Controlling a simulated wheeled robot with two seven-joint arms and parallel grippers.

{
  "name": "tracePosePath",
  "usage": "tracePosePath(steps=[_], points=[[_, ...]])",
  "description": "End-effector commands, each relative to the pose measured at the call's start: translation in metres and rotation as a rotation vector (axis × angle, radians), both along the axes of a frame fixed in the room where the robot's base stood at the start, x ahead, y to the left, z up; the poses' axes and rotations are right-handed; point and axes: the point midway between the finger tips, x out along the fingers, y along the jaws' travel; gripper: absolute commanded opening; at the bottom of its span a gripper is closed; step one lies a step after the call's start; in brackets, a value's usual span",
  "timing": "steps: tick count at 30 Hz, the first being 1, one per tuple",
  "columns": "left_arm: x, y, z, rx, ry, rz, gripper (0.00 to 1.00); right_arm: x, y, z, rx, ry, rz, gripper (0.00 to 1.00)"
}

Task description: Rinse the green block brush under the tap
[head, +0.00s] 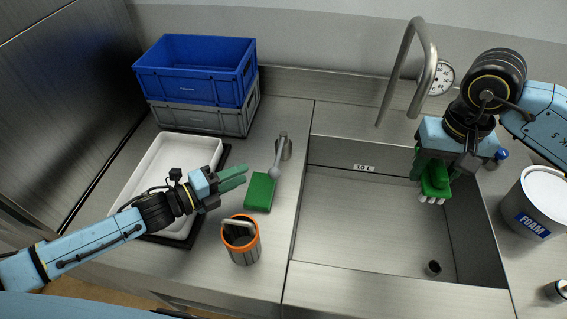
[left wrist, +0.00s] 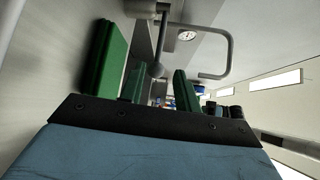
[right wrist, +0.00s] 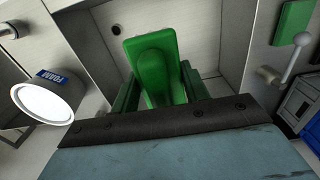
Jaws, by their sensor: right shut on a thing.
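The green block brush (head: 435,180) has pale bristles pointing down. My right gripper (head: 434,170) is shut on it above the right part of the sink (head: 350,215). In the right wrist view the brush's green back (right wrist: 152,65) lies between the fingers. The tap (head: 430,65) is a grey arched pipe, its open end left of the brush and apart from it. No water shows. My left gripper (head: 233,178) is open and empty, beside a green pad (head: 260,192). The pad also shows in the left wrist view (left wrist: 108,62), next to the fingers.
A grey lever (head: 277,165) stands by the pad. An orange-rimmed metal cup (head: 243,252) is below it. A white tray (head: 155,165) and stacked blue (head: 185,85) and grey crates stand left. A FOAM tub (head: 535,215) is at right. A round gauge (head: 442,77) is on the wall.

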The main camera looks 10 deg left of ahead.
Motion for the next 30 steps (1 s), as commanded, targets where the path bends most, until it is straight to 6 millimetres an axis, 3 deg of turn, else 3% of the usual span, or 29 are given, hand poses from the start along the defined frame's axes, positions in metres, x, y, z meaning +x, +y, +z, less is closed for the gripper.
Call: tracePosePath(steps=[5,21,30], points=[[0.010,-0.009,-0.002,-0.002,-0.002,0.001,0.33,0.000,0.000,0.001,0.000,-0.001,0.000,0.24],[0.078,-0.075,-0.015,-0.001,-0.002,0.001,0.33,0.000,0.000,0.003,0.000,-0.001,0.000,0.24],[0.085,-0.083,-0.017,0.001,-0.001,0.000,0.33,0.000,0.000,0.003,0.000,-0.001,0.000,0.24]])
